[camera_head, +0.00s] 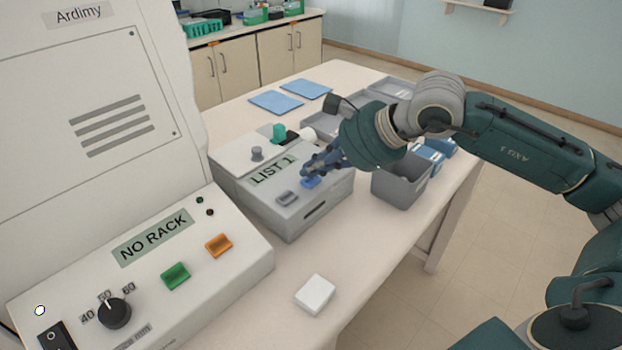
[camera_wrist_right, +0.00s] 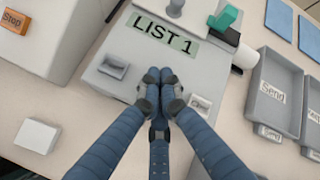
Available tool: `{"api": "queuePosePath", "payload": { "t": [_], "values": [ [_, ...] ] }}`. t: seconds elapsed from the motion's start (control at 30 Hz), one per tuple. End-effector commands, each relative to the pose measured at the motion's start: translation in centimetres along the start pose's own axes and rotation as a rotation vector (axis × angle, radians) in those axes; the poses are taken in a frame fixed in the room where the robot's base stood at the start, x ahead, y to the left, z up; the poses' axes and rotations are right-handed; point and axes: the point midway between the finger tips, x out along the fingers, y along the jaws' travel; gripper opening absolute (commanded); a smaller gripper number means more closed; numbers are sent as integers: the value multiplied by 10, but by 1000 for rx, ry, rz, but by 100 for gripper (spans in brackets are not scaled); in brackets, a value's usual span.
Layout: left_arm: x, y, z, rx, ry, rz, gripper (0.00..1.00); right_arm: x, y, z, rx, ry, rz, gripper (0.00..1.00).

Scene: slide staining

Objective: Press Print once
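The grey printer box (camera_head: 262,205) stands on the table with a display (camera_head: 271,171) reading "LIST 1", also in the right wrist view (camera_wrist_right: 163,38). A grey button (camera_head: 287,198) sits below the display on the left; in the right wrist view this button (camera_wrist_right: 113,66) has no readable label. A blue button (camera_head: 310,182) is to its right. My right gripper (camera_head: 308,169) has its fingertips together and empty, right at the blue button; contact cannot be told. In the right wrist view the fingers (camera_wrist_right: 160,77) hide that button. A labelled key (camera_wrist_right: 200,103) is partly covered. My left gripper is not in view.
A stainer with a "NO RACK" display (camera_head: 153,237) and green and orange buttons stands at left. A white block (camera_head: 315,294) lies on the table in front. Grey bins (camera_head: 400,190) stand right of the printer; blue sheets (camera_head: 276,102) lie behind.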

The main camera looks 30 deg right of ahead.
Motion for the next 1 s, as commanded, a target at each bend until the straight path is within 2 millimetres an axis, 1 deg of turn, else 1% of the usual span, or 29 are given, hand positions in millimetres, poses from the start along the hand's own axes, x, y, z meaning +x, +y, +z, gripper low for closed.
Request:
{"api": "queuePosePath", "payload": {
  "t": [0.77, 1.0],
  "values": [
    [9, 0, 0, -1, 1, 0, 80, 5, 4, -4, 0, 1, 1, 0],
    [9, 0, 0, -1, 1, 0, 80, 5, 4, -4, 0, 1, 2, 0]
  ]
}}
